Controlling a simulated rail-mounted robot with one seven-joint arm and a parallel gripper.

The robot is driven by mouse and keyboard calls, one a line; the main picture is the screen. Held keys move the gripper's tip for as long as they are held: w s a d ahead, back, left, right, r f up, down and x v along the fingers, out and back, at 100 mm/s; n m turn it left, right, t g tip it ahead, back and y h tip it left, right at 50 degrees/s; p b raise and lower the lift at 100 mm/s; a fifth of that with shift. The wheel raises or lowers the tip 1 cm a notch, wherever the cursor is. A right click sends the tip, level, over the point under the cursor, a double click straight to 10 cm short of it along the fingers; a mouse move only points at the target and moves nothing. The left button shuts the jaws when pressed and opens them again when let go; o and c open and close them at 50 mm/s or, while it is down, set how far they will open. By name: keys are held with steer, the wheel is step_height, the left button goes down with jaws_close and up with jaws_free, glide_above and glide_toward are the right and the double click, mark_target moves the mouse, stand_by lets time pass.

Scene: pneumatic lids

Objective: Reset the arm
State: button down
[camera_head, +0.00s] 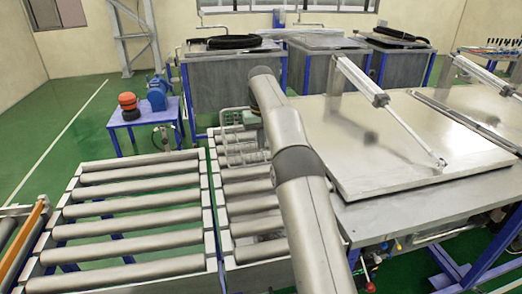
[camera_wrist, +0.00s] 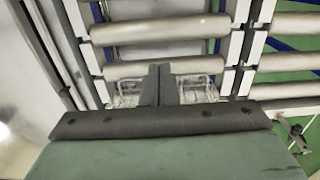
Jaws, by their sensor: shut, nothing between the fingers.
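My arm (camera_head: 290,150) reaches from the bottom of the head view up over the roller conveyor. My gripper (camera_wrist: 160,72) shows in the wrist view with its two dark fingers together and nothing between them. A wire basket (camera_head: 238,138) stands on the rollers beside the arm. Parts of the basket (camera_wrist: 198,90) also show on both sides of the fingers in the wrist view. I cannot tell how far the fingertips are from it.
A large flat metal lid (camera_head: 385,165) with a pneumatic cylinder (camera_head: 362,82) lies right of the arm. Roller conveyors (camera_head: 140,190) run left and below. Grey tanks (camera_head: 238,80) stand at the back. A blue table (camera_head: 130,120) stands at left. Open green floor (camera_head: 50,130) is at far left.

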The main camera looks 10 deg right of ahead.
steer(key=s+r, duration=0.3)
steer(key=s, duration=0.7)
steer(key=s+r, duration=0.3)
steer(key=s, duration=0.8)
steer(key=s+f, duration=0.3)
steer(key=s, duration=0.5)
steer(key=s+f, duration=0.4)
steer(key=s, duration=0.5)
steer(key=s+f, duration=0.3)
steer(key=s, duration=0.6)
steer(key=shift+d+f+m+t, duration=0.25)
steer(key=shift+f+m+t, duration=0.05)
steer(key=shift+t, duration=0.1)
steer(key=shift+s+d, duration=0.1)
